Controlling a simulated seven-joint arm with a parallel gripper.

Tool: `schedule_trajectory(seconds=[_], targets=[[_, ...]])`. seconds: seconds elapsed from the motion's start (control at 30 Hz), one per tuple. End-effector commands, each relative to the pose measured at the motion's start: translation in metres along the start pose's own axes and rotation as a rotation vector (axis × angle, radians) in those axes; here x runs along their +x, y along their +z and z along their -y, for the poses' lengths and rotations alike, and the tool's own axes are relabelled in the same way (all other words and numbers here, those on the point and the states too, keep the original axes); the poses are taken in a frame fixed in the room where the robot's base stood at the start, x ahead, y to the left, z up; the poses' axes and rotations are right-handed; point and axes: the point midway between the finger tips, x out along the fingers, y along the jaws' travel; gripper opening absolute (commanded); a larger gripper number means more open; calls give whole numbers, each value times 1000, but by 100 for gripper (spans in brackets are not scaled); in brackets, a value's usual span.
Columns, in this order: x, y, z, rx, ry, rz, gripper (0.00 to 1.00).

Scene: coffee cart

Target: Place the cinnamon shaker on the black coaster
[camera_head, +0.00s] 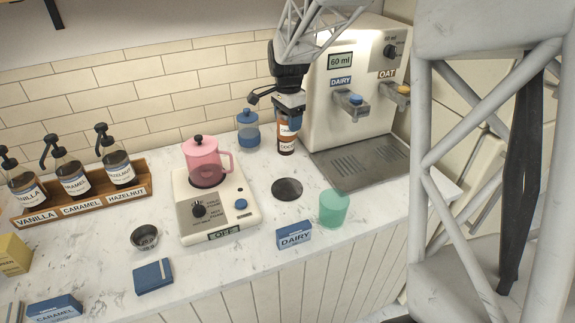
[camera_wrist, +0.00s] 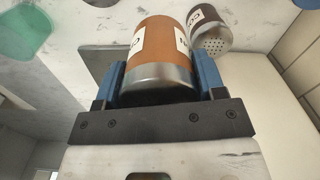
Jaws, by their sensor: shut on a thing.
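My gripper (camera_head: 289,113) is shut on an orange-brown shaker with a metal lid, seen in the wrist view (camera_wrist: 158,50) between the two blue fingers. Its white label is only partly readable, starting with C; I take it as the cinnamon shaker. In the head view the held shaker (camera_head: 288,129) is upright, close above or in front of a darker brown shaker (camera_head: 285,147). That second shaker also shows in the wrist view (camera_wrist: 210,32), with a perforated lid. The round black coaster (camera_head: 287,189) lies bare on the counter, nearer the front than the gripper.
A green cup (camera_head: 333,208) and a blue DAIRY box (camera_head: 294,235) stand near the coaster. The milk dispenser (camera_head: 350,90) is right of the gripper. A blue-lidded jar (camera_head: 248,130) and a burner with a pink pot (camera_head: 206,165) are to the left.

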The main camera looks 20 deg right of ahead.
Motion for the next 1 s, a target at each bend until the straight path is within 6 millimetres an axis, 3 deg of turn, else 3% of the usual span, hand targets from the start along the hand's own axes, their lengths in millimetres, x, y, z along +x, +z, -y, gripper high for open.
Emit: schedule_trajectory(seconds=[0.53, 1.0], targets=[[6, 53, -78, 0, 0, 0, 37], [7, 60, -89, 0, 1, 0, 37]])
